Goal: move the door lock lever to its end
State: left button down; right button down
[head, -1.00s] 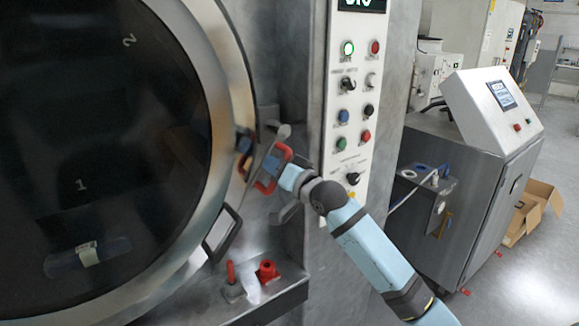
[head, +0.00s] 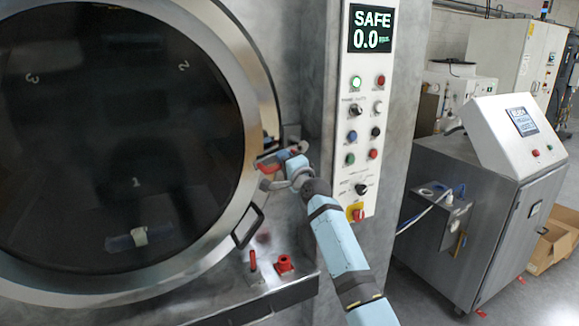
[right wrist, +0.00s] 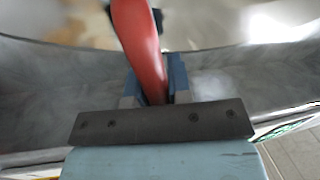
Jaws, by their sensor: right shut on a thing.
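The door lock lever has a red handle (right wrist: 140,45), which runs between the fingers of my right gripper (right wrist: 150,88) in the right wrist view. That gripper is shut on it. In the head view the red lever (head: 270,164) sits at the right rim of the round door, with my right gripper (head: 280,166) at it. The gripper and wrist hide part of the lever and its mount. The round door (head: 120,150) has dark glass and a metal ring and appears closed. My left gripper is not in view.
A black-framed door handle (head: 248,226) is below the lever. A red rod (head: 253,260) and red knob (head: 284,264) stand on the ledge beneath. The control panel (head: 365,130), right of the lever, reads SAFE 0.0. A metal cabinet (head: 470,210) stands farther right.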

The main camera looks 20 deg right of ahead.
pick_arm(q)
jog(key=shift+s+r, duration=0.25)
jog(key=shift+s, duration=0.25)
pick_arm(e)
jog(key=shift+r+m, duration=0.25)
jog(key=shift+m, duration=0.25)
jog(key=c, duration=1.1)
grip_release()
jog(key=shift+o, duration=0.2)
pick_arm(q)
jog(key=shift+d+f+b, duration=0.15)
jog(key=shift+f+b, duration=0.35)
jog(key=shift+b, duration=0.05)
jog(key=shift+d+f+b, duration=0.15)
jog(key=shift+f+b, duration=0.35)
pick_arm(e)
jog(key=v, duration=1.3)
jog(key=shift+s, duration=0.4)
jog(key=shift+f, duration=0.1)
